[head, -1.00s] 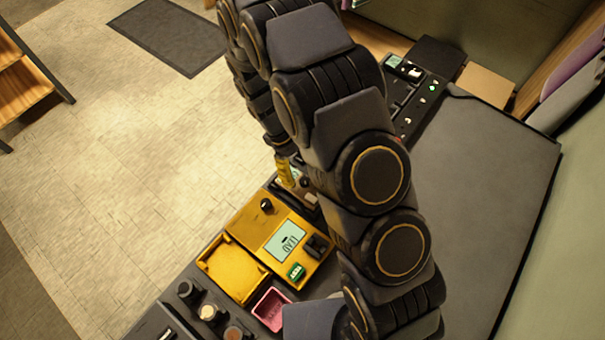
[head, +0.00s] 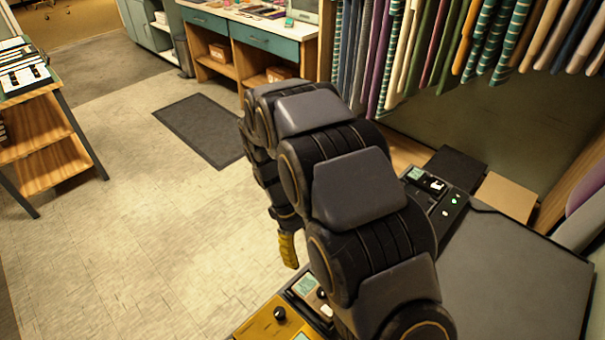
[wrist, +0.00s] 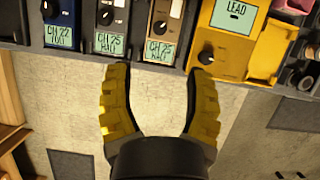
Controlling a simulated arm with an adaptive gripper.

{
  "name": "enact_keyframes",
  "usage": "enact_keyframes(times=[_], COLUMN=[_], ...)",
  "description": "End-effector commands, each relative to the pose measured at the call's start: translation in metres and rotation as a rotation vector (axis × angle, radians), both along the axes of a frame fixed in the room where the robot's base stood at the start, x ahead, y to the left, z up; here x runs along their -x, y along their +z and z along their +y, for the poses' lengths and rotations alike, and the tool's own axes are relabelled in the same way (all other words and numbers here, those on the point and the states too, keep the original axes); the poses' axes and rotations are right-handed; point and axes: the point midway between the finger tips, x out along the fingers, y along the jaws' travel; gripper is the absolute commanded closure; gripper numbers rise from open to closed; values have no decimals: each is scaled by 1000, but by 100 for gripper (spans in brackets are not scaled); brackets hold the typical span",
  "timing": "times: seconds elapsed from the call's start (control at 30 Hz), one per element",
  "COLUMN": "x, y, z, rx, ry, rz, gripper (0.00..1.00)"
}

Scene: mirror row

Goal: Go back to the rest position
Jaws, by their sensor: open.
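My gripper (wrist: 160,105) has two yellow ridged fingers spread wide apart in the wrist view, with nothing between them but pale floor. In the head view a yellow finger of my gripper (head: 288,250) hangs beside the near left edge of the dark bench, over the floor. The rest of the gripper is hidden behind my arm there.
The yellow unit labelled LEAD (wrist: 232,15) stands on the bench, with a yellow tray (wrist: 288,35) beside it. A blue unit (wrist: 60,22), a grey unit (wrist: 110,25) and a brown unit (wrist: 163,30) line the bench edge. A wooden shelf (head: 45,150) stands left; the floor between is open.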

Motion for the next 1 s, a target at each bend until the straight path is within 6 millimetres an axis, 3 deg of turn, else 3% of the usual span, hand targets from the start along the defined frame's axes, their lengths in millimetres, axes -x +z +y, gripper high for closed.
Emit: enact_keyframes(times=[0.17, 0.37, 0.5, 0.7, 1.0], x=[1, 22, 55, 113, 201], y=[4, 46, 86, 128, 155], z=[-2, -25, -48, -73, -90], rx=[-2, -15, -31, -54, -91], ry=[-11, -139, -287, -495, -769], rz=[-4, -46, -87, -138, -206], gripper=[47, 47, 47, 47, 47])
